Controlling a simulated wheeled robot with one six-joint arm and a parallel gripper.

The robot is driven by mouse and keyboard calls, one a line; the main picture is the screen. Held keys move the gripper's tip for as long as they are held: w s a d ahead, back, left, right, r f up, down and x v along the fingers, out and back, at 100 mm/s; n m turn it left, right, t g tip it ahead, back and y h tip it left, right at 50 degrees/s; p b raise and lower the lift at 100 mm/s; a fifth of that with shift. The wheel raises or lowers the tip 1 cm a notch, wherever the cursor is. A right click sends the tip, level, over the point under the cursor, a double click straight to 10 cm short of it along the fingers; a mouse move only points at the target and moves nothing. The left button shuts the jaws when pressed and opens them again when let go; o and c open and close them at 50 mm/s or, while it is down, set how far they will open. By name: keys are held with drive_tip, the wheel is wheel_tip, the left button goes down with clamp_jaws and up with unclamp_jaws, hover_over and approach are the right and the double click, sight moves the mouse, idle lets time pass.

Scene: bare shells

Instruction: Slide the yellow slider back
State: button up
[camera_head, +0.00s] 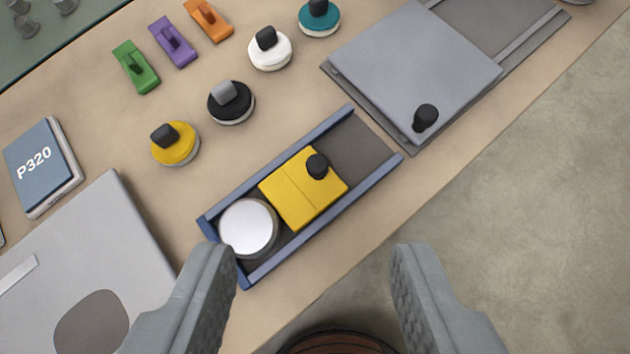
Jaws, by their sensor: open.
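The yellow slider (290,197) is a flat yellow block with a black knob (317,165) near its upper right side. It sits around the middle of a blue-railed track (365,186) that runs from lower left to upper right. A round white disc (248,227) lies in the lower-left end of the track, beside the slider. The dark track floor shows bare at the upper-right end. My gripper (308,270) is open and empty, its two grey fingers at the bottom of the view, below the track and apart from the slider.
A grey sliding plate with a black knob (415,70) lies at the upper right. Yellow (176,148), black, white and teal knobs and several coloured switches stand behind the track. A grey panel (85,260) and a P320 box (42,165) are at left. Floor shows at right.

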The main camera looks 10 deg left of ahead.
sight(318, 162)
drive_tip(key=shift+w+f+m+g, duration=0.5)
drive_tip(key=shift+w+f+g, duration=0.8)
drive_tip(key=shift+w+g, duration=3.95)
drive_tip(key=shift+t, duration=0.85)
drive_tip(key=f, duration=0.5)
drive_tip(key=w+f, duration=0.1)
drive_tip(key=f, duration=1.1)
drive_tip(key=shift+w+f, duration=0.15)
drive_tip(key=shift+w, duration=0.15)
clamp_jaws()
